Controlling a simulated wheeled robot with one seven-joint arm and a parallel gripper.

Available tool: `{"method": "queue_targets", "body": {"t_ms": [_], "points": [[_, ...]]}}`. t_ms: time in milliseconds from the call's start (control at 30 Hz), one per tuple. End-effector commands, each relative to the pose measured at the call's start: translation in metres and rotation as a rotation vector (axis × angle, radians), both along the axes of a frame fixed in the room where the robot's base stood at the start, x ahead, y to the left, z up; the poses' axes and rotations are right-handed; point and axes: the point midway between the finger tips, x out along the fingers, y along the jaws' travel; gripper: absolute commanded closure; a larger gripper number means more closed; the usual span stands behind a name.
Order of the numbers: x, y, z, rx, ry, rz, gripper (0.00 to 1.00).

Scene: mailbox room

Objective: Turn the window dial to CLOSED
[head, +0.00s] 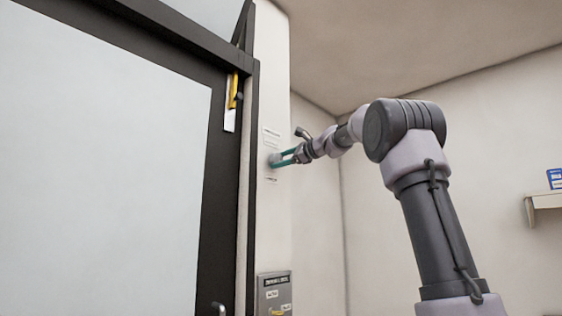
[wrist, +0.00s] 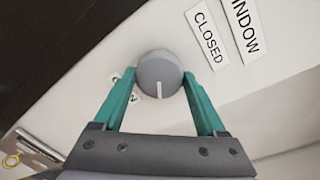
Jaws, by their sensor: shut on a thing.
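The round grey window dial (wrist: 158,66) is on the pale wall, with a white pointer mark that points toward the bottom of the wrist view. A CLOSED label (wrist: 207,39) is up and right of the dial, beside a partly cut-off WINDOW label (wrist: 248,30). Another small label (wrist: 117,80) is left of the dial, mostly hidden by a finger. My gripper (wrist: 158,78) has its teal fingers on either side of the dial and is shut on it. In the head view my gripper (head: 278,160) reaches the small dial (head: 273,160) on the wall strip.
A dark-framed door or window panel (head: 222,150) with a yellow and white fitting (head: 232,100) stands left of the dial. A grey panel with labels (head: 274,292) is below. A shelf with a blue box (head: 555,179) is at far right.

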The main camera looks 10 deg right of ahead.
Motion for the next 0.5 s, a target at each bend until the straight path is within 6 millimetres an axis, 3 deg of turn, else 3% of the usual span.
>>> {"method": "queue_targets", "body": {"t_ms": [500], "points": [[-0.0006,0.0004,0.0004,-0.397,-0.286,0.0,0.82]]}}
